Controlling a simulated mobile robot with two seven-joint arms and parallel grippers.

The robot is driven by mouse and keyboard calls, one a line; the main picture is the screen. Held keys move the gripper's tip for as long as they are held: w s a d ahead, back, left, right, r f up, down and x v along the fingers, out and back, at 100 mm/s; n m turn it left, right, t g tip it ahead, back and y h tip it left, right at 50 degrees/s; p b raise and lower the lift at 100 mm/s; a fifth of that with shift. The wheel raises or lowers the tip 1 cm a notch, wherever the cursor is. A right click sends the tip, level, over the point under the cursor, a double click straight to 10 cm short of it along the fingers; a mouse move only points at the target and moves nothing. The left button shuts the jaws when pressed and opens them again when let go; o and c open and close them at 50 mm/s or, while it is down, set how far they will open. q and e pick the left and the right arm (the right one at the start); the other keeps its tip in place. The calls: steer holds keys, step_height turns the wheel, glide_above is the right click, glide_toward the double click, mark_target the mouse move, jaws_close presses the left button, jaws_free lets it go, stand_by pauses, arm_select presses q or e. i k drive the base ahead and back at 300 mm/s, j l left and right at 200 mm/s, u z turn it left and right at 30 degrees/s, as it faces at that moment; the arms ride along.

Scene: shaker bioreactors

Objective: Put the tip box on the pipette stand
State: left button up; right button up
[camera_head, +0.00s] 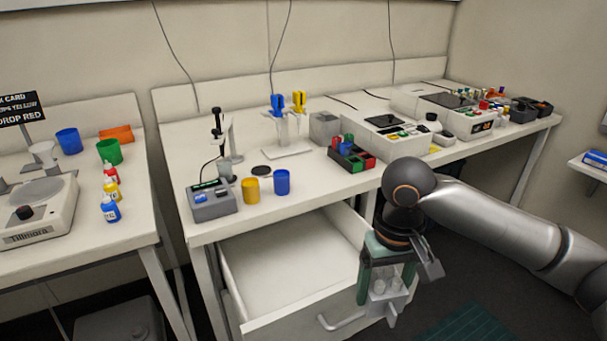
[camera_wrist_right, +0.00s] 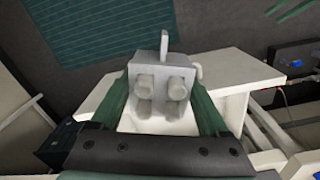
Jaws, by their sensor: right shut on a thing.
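My right gripper (camera_head: 387,288) points down in front of the open drawer's right end. Its green fingers are shut on a pale grey box with several stubby round pieces, which looks like the tip box (camera_head: 383,292). In the right wrist view the tip box (camera_wrist_right: 162,88) sits between the two fingers (camera_wrist_right: 162,105), with a thin upright tab at its far side. The pipette stand (camera_head: 288,145) is on the bench at the back, well away from the gripper, with a blue and a yellow pipette upright in it. My left gripper is not in view.
The drawer (camera_head: 290,258) is open and looks empty. A blue cup (camera_head: 282,182), a yellow cup (camera_head: 250,190) and a black disc (camera_head: 261,170) are in front of the stand. A grey box (camera_head: 324,128) and a coloured rack (camera_head: 352,155) stand to its right.

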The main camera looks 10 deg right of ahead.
mark_target(311, 173)
steer(key=k+u, duration=0.1)
steer(key=u, duration=0.85)
steer(key=l+u, duration=0.15)
steer(key=u, duration=0.75)
steer(key=k+l, duration=0.15)
steer(key=l, duration=0.25)
steer(key=k+l, duration=0.15)
steer(key=l, duration=0.25)
steer(key=k+l, duration=0.15)
steer(key=l, duration=0.25)
steer(key=k+l, duration=0.1)
steer(key=l, duration=0.35)
steer(key=k+l, duration=0.15)
steer(key=l, duration=0.25)
steer(key=k+l, duration=0.15)
steer(key=l, duration=0.25)
